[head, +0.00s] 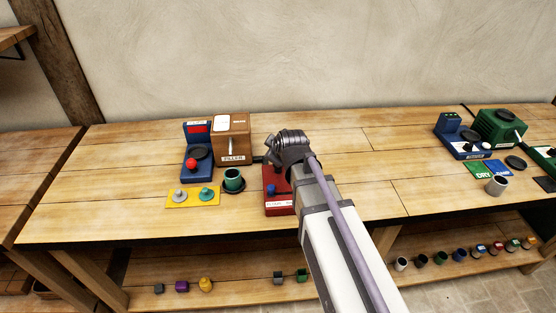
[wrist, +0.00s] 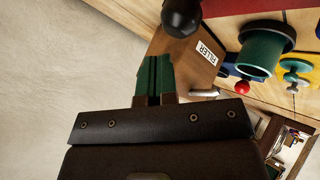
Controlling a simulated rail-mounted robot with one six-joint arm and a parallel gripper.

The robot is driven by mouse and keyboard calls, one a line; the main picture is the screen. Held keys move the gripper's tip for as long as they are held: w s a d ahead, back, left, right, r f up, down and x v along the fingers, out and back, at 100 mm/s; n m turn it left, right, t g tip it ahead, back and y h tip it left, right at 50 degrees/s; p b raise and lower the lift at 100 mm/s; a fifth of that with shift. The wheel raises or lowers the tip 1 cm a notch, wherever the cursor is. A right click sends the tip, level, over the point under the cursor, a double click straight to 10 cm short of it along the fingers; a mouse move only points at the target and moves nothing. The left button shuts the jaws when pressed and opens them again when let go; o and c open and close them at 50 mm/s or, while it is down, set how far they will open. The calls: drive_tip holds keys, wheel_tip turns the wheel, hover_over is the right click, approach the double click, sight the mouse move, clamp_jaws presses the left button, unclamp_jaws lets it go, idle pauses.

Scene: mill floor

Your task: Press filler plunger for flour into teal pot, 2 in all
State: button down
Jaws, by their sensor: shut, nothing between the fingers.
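The brown wooden filler (head: 231,142) stands toward the back of the bench, with a silver part on its front. In the wrist view its labelled face (wrist: 190,52) is just beyond my fingers. A black ball knob (wrist: 182,14) shows at the top of that view; I cannot tell whether it is the plunger's end. The teal pot (head: 233,180) stands upright on a dark saucer in front of the filler; it also shows in the wrist view (wrist: 260,54). My gripper (wrist: 155,72) is shut and empty beside the filler. In the head view its fingertips are mostly hidden.
A blue device (head: 198,155) with a red knob stands left of the filler. A yellow mat (head: 181,206) with two knobbed pieces lies in front. My arm partly hides a red box (head: 276,205). A green machine (head: 500,128) is far right. The middle back bench is clear.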

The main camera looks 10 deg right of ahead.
drive_tip(key=shift+f+b, duration=0.4)
drive_tip(key=shift+b, duration=0.05)
drive_tip(key=shift+f+b, duration=0.9)
drive_tip(key=shift+f, duration=0.05)
idle(0.8)
drive_tip(key=shift+r, duration=0.2)
drive_tip(key=shift+r+p, duration=1.15)
drive_tip(key=shift+p, duration=0.2)
wheel_tip(320, 180, up, 5)
drive_tip(key=p, duration=0.5)
idle(1.8)
